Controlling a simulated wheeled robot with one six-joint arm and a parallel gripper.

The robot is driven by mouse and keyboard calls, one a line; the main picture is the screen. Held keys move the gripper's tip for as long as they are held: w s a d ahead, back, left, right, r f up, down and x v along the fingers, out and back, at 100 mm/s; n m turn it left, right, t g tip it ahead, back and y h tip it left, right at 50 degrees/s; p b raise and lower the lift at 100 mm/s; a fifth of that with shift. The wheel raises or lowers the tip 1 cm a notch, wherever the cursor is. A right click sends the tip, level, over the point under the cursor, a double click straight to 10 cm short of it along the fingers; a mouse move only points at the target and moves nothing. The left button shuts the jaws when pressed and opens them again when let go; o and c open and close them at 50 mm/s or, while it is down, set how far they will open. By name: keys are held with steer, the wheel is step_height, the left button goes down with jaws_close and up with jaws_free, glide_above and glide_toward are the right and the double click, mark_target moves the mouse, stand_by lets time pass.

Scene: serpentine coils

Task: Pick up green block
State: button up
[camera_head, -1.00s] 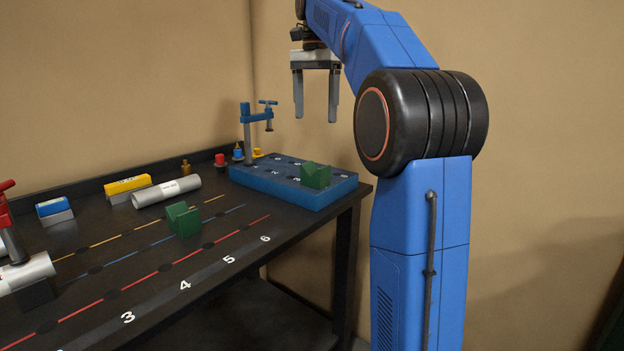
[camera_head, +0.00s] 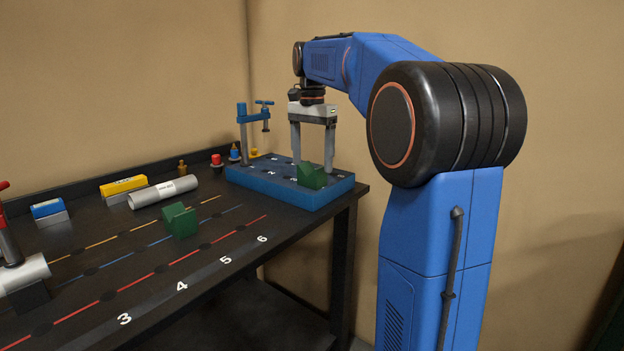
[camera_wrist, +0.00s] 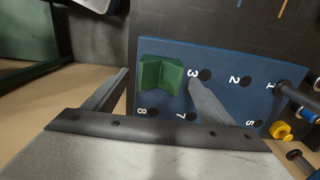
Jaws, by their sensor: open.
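One green block (camera_head: 312,176) with a V-shaped notch sits on the blue numbered plate (camera_head: 275,188) at the table's right end. In the wrist view this green block (camera_wrist: 161,75) lies near holes 3 and 8, between the lines of my two fingers. A second green block (camera_head: 180,219) with a notch stands on the black table, left of the plate. My gripper (camera_head: 312,167) is open and empty, pointing down over the plate with its fingers around the first block's position. Whether the fingers touch the plate cannot be told.
A blue clamp (camera_head: 243,130) stands on the plate's back left corner. A white cylinder (camera_head: 163,191), a yellow block (camera_head: 124,185) and a blue block (camera_head: 47,207) lie farther left. Small coloured knobs stand behind the plate. The table's front right edge is close to the plate.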

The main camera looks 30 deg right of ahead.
mark_target(307, 176)
steer(key=shift+f, duration=1.3)
steer(key=shift+c, duration=0.7)
